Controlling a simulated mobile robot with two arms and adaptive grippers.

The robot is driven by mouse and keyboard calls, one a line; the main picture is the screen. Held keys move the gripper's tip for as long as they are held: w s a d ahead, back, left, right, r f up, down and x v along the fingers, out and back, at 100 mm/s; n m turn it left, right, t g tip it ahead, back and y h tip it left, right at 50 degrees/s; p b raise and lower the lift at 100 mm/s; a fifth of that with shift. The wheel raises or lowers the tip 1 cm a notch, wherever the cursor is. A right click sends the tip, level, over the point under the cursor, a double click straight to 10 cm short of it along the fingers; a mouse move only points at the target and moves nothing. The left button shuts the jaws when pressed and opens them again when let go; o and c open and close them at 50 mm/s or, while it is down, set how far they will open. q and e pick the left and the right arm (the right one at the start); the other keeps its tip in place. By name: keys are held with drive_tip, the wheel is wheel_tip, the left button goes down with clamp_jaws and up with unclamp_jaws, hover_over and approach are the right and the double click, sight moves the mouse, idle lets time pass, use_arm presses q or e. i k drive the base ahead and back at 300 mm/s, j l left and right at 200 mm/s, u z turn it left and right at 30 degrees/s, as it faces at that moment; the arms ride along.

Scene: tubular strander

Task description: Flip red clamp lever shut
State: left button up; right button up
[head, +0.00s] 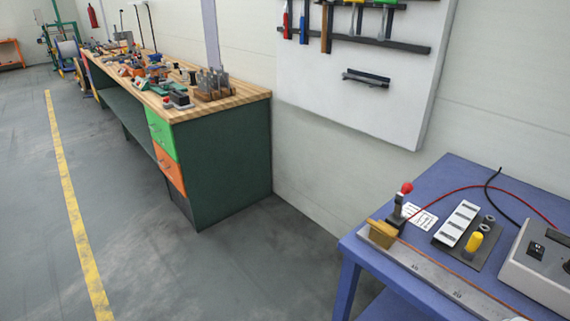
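A small clamp (398,212) with a dark upright lever stands at the left end of the blue table on the right. The lever's red knob (406,188) points up and leans slightly right. A brassy yellow block (382,229) sits just in front of the clamp, at the end of a long grey measuring bar (430,271). A thin copper-coloured strand runs along the bar from the block. Neither of my grippers shows in this view.
The blue table (352,244) also carries a plate with a white block (458,223) and yellow plug (474,241), and a grey instrument box (538,262). Red and black cables cross behind. A tool board (360,110) hangs above. A cluttered workbench (232,160) stands left; the floor between is clear.

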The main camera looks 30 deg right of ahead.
sight(407, 188)
drive_tip(key=i+j, duration=0.1)
drive_tip(key=i, duration=0.5)
drive_tip(key=i+j, duration=0.1)
drive_tip(key=i, duration=0.5)
drive_tip(key=i+j+z, duration=0.1)
drive_tip(key=i, duration=0.45)
drive_tip(key=i+l+z, duration=0.1)
drive_tip(key=i+z, duration=0.15)
drive_tip(key=z, duration=0.25)
drive_tip(key=i+z, duration=0.25)
drive_tip(key=z, duration=0.25)
drive_tip(key=i+j+z, duration=0.1)
drive_tip(key=i+z, duration=0.15)
drive_tip(key=z, duration=0.2)
drive_tip(key=i+j+z, duration=0.2)
drive_tip(key=z, duration=0.3)
drive_tip(key=i+z, duration=0.15)
drive_tip(key=z, duration=0.35)
drive_tip(key=i+z, duration=0.15)
drive_tip(key=z, duration=0.35)
drive_tip(key=i+j+z, duration=0.15)
drive_tip(key=z, duration=0.35)
drive_tip(key=i+j+z, duration=0.15)
drive_tip(key=z, duration=0.35)
